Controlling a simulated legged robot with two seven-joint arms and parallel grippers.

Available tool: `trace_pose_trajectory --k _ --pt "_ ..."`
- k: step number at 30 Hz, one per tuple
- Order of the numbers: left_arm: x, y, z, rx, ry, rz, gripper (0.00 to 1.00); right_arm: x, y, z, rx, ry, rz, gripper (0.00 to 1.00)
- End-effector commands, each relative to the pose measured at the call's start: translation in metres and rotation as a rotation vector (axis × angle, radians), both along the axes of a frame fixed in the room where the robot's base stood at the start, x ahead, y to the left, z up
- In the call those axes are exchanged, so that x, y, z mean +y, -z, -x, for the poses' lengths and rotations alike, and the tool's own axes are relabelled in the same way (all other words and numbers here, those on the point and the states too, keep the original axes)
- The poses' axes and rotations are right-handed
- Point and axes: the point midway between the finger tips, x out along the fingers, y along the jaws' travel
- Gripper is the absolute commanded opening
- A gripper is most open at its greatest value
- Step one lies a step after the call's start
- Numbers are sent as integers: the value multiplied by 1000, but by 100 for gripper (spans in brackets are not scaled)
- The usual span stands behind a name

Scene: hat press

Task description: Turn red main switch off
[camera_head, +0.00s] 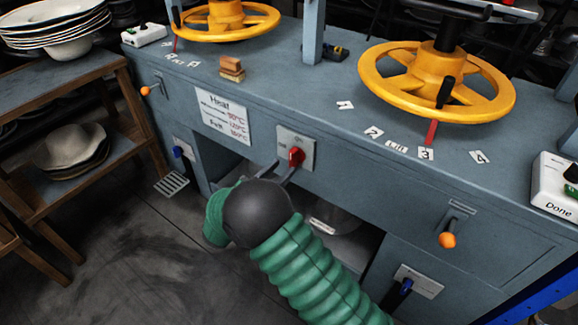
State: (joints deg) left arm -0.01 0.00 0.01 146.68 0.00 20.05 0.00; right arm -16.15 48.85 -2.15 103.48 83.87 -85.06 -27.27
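The red main switch (296,156) sits on a light grey plate on the front of the blue-grey press bench. The wrist hides the base of the fingers. My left gripper is not in view.
The bench (270,60) carries two yellow handwheels, one being the near wheel (437,82). An orange-tipped lever (447,240) and a blue-handled switch (402,290) project from its front. A wooden shelf (70,75) with hats stands left. Open floor lies at lower left.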

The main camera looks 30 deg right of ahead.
Motion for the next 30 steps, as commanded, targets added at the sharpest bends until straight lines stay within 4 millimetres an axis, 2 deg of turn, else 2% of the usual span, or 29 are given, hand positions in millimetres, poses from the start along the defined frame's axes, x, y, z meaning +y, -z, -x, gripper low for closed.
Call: trace_pose_trajectory --k 1,3,7,17,26,30 --pt "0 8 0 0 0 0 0 -11 4 -4 -2 3 0 40" --pt "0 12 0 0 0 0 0 -25 3 -9 -2 3 0 40" --pt "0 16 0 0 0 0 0 -40 2 -17 -1 1 0 40" --pt "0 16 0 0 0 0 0 -45 0 -19 0 -1 0 40" --pt "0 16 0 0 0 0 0 -45 0 -19 0 -2 0 1" --pt "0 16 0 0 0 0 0 -45 0 -19 0 -2 0 0"
